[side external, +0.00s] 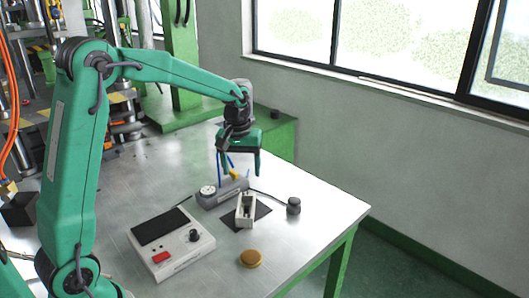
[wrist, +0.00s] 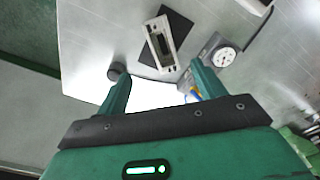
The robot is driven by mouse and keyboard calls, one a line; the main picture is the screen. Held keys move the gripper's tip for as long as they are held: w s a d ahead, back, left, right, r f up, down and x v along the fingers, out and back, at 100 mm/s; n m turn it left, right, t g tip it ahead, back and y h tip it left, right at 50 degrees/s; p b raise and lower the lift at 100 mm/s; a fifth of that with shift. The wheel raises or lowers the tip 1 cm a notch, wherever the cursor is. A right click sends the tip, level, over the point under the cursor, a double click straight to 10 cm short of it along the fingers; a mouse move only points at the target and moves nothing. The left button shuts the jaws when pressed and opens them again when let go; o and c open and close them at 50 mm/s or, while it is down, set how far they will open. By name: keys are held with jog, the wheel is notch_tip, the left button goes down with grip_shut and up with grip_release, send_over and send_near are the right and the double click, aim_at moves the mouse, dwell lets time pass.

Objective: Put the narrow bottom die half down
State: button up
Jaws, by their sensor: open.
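The narrow bottom die half, a pale rectangular block with a dark slot along its middle (side external: 245,213), rests on a dark square mat (side external: 264,210). In the wrist view the die half (wrist: 161,43) lies beyond my fingertips, over part of the mat (wrist: 180,24). My gripper (side external: 239,172) hangs above the table behind the die half in the side view, its fingers pointing down. In the wrist view my gripper (wrist: 160,72) has its green fingers wide apart, with nothing between them. The die half is apart from both fingers.
A grey unit with a round gauge (side external: 209,190) and blue and yellow parts stands close beside the die half, near my fingers. A dark cylinder (side external: 293,205) stands to the right. A control box (side external: 171,243) and a gold disc (side external: 251,258) lie nearer the front. The table's right end is clear.

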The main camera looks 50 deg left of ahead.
jog(key=s+d+r+m+t, duration=0.2)
jog(key=s+d+r+m, duration=0.25)
jog(key=s+r, duration=0.5)
jog(key=s+d+f+m+t, duration=0.1)
jog(key=s+d+m+t, duration=0.2)
jog(key=s, duration=1)
jog(key=shift+d+f, duration=0.25)
jog(key=shift+d, duration=0.15)
